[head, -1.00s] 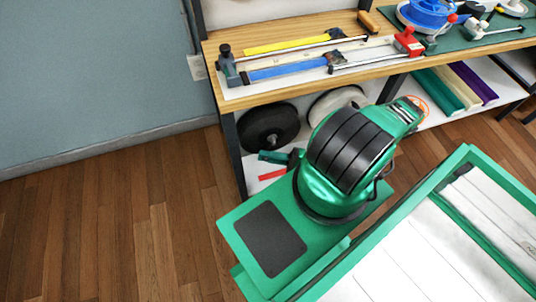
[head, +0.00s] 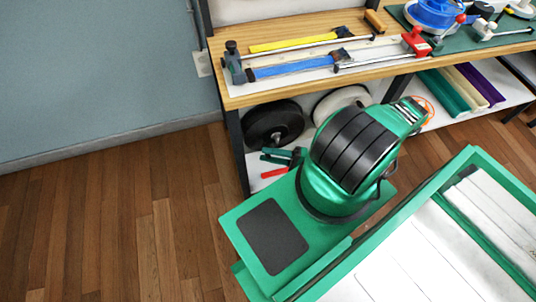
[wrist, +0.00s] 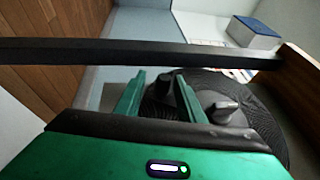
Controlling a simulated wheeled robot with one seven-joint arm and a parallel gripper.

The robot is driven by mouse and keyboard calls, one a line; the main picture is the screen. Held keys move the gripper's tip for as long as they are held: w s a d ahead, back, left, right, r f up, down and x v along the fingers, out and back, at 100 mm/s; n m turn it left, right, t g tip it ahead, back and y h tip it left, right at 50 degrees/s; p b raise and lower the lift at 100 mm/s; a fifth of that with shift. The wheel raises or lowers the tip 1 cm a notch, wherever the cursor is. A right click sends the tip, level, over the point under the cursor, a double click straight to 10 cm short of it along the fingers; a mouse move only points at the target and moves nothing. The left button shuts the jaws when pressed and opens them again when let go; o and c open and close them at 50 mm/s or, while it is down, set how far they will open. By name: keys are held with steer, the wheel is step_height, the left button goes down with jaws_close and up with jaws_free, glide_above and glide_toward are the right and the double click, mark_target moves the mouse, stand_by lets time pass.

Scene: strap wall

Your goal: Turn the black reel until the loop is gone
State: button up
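The black reel (head: 273,124) is on the lower level of the shelf unit, left of a white reel (head: 340,101). In the wrist view the black reel (wrist: 262,100) is a ribbed dark disc with a grey centre knob (wrist: 222,112) and a dark handle peg (wrist: 166,92). My gripper (head: 270,154) is just in front of the reel's lower edge. In the wrist view my gripper (wrist: 158,98) has its two green fingers apart, with the peg showing between or just beyond them; contact cannot be told. No strap loop can be made out.
A dark bar (wrist: 130,50) crosses the wrist view. A red strip (head: 273,173) lies below my gripper. The wooden top (head: 232,101) above carries a blue strap tool (head: 290,68) and a yellow one (head: 292,43). Floor at left is clear.

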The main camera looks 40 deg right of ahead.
steer(key=v, duration=1.1)
steer(key=shift+a, duration=0.1)
stand_by(0.5)
